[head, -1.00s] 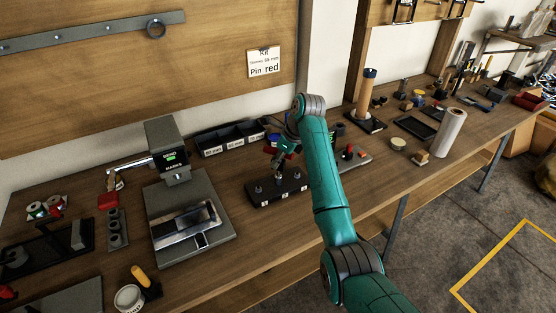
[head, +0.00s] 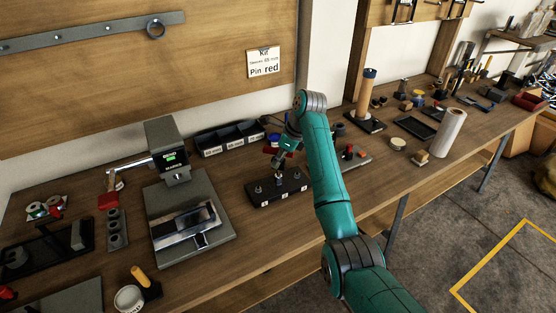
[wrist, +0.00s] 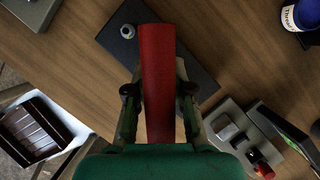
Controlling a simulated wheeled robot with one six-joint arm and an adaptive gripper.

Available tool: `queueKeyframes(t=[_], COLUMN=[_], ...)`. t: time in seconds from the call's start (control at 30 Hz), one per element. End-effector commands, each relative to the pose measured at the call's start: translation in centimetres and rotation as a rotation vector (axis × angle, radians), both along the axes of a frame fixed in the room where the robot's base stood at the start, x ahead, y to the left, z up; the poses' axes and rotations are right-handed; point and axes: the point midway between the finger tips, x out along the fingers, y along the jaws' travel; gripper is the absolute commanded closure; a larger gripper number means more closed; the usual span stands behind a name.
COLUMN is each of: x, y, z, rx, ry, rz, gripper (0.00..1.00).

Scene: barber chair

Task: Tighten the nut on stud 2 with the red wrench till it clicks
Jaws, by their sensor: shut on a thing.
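My gripper (head: 281,156) is over the dark stud block (head: 262,199) on the bench. In the wrist view its two fingers (wrist: 158,95) are shut on the red wrench (wrist: 158,60), which extends away from the palm over the block. In the head view only a little red of the wrench (head: 269,150) shows beside my gripper. The block has studs in a row with small white labels along its front. One stud (wrist: 128,31) shows left of the wrench in the wrist view. The wrench hides the middle of the block there, so I cannot tell whether it sits on a nut.
A grey press-like device (head: 216,241) stands left of the block. Labelled dark bins (head: 232,141) are behind. A grey plate with red and black parts (head: 352,158) is to the right. A white roll (head: 448,133) stands further right. Bare bench lies in front of the block.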

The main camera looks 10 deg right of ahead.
Motion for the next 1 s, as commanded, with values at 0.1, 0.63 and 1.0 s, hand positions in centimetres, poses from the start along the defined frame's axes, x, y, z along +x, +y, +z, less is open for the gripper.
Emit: queueKeyframes(t=[0.1,0.63,1.0], x=[0.1,0.1,0.0], y=[0.0,0.0,0.0], z=[0.9,4.4,4.7], rx=[0.000,0.001,0.000], ry=[-0.004,-0.003,-0.001], rz=[0.000,-0.001,0.000], gripper=[1.00,1.00,1.00])
